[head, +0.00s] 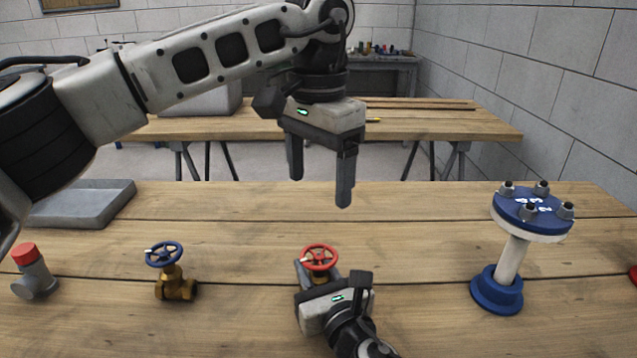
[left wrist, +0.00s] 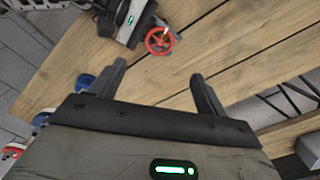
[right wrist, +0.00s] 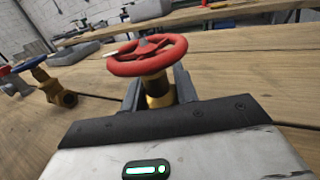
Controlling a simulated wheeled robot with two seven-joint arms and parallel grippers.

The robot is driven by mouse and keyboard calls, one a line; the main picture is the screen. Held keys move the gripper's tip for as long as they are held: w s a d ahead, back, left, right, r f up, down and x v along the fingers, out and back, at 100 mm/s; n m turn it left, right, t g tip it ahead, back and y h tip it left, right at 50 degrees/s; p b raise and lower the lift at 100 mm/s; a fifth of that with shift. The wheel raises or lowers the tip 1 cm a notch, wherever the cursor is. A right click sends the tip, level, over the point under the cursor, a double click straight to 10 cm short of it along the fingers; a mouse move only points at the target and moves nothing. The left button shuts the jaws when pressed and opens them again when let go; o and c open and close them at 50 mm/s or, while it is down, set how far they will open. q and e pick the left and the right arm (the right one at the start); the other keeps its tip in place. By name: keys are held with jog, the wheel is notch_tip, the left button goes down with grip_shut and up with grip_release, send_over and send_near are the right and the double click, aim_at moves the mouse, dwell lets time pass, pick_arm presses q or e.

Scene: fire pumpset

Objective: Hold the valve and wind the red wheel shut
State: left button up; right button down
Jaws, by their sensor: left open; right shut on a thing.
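The valve with the red wheel (head: 319,257) stands on the wooden bench in the middle of the head view. Its red wheel also shows in the left wrist view (left wrist: 160,41) and, close up, in the right wrist view (right wrist: 147,55). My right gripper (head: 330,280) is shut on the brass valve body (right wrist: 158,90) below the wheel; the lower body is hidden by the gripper. My left gripper (head: 320,190) is open and empty, fingers pointing down, well above and behind the red wheel. The left fingers (left wrist: 160,80) are spread wide in the left wrist view.
A brass valve with a blue wheel (head: 165,255) stands to the left. A grey fitting with a red cap (head: 30,270) is further left, with a grey tray (head: 80,204) behind. A blue flanged post (head: 512,250) stands at right. Bench between is clear.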

pick_arm(q)
jog(key=m+t+h, duration=0.1)
jog(key=m+t, duration=0.3)
jog(key=m, duration=2.6)
send_near(318, 254)
jog(key=x, duration=0.7)
jog(key=shift+w+f, duration=0.1)
jog(key=shift+f, duration=0.3)
